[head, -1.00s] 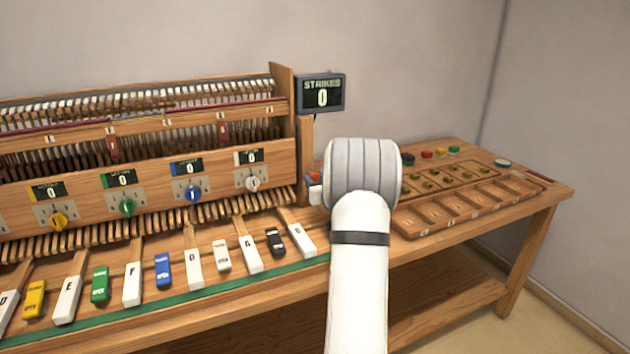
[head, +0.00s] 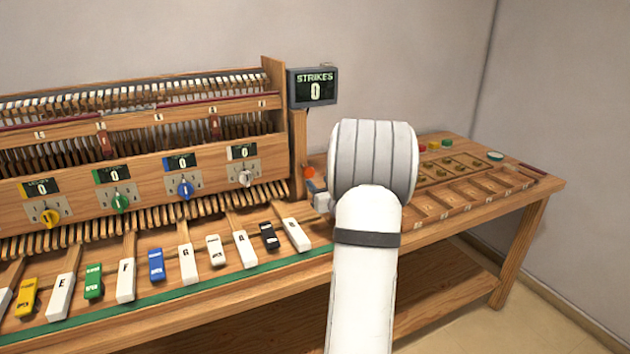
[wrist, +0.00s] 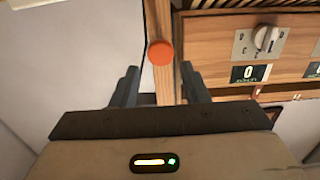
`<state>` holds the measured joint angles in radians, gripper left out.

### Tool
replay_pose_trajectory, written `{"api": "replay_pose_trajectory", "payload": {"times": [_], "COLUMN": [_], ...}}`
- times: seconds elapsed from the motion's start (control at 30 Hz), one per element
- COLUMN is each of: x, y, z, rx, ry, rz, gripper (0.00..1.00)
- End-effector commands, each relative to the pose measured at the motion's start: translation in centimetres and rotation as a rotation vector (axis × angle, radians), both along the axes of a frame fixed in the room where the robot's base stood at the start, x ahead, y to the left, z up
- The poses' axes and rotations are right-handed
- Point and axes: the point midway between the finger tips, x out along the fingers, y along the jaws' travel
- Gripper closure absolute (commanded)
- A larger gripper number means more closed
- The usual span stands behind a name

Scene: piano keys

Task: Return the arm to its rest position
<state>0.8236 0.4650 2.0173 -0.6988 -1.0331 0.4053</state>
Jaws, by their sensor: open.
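My arm rises from the bottom of the head view and hides most of my gripper, with only a small grey part (head: 318,195) showing left of the wrist. In the wrist view my gripper (wrist: 160,78) is open, its two dark fingers apart with nothing held. Between and beyond the fingers is a wooden post with an orange-red round button (wrist: 161,53). The button also shows in the head view (head: 309,172), just above the visible part of my gripper. I cannot tell whether the fingers touch the post.
The wooden piano mechanism (head: 150,180) with knobs and lettered keys fills the left. A STRIKES display (head: 313,87) reads 0. A compartment tray (head: 470,203) lies on the bench at the right, with coloured discs behind it. Free air lies above the bench's right side.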

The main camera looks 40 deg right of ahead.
Motion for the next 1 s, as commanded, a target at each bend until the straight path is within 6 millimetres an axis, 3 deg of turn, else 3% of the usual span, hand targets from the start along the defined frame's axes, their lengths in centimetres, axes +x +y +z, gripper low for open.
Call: {"api": "replay_pose_trajectory", "payload": {"times": [0.67, 0.83, 1.0], "x": [-0.3, 0.6, -0.2], "y": [0.5, 3.9, 10.7], "z": [0.3, 2.5, 5.0], "rx": [-0.001, -0.004, 0.013], "ry": [0.009, 0.115, 0.329], "rz": [-0.002, -0.037, -0.086], "gripper": [0.59, 0.59, 0.59]}}
